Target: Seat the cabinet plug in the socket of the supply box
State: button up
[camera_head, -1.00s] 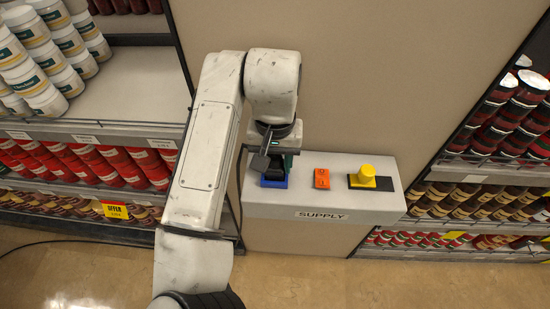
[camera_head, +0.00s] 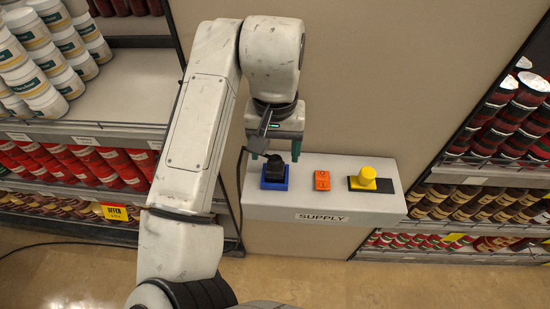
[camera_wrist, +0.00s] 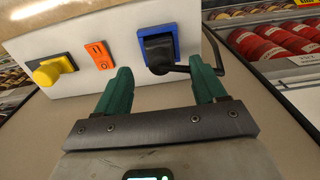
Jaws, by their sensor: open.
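The black cabinet plug (camera_head: 274,169) sits in the blue socket (camera_head: 275,186) at the left end of the grey supply box (camera_head: 375,200). The plug (camera_wrist: 158,50) and the blue socket frame (camera_wrist: 142,46) also show in the wrist view, with the cable leaving to the right. How deep the plug is seated cannot be told. My gripper (camera_head: 275,152) is open and empty above the plug. In the wrist view its green fingers (camera_wrist: 163,80) are spread apart, with the plug beyond their tips and not touched by them.
An orange switch (camera_head: 322,180) and a yellow knob (camera_head: 367,175) on a black base stand right of the socket. The box is against a beige panel. Stocked shelves flank it, with white tubs (camera_head: 30,55) at left and jars (camera_head: 510,115) at right.

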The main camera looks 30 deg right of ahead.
aim_at(275, 159)
notch_tip(275, 159, up, 7)
jog(key=shift+r, duration=0.15)
dwell(0.7)
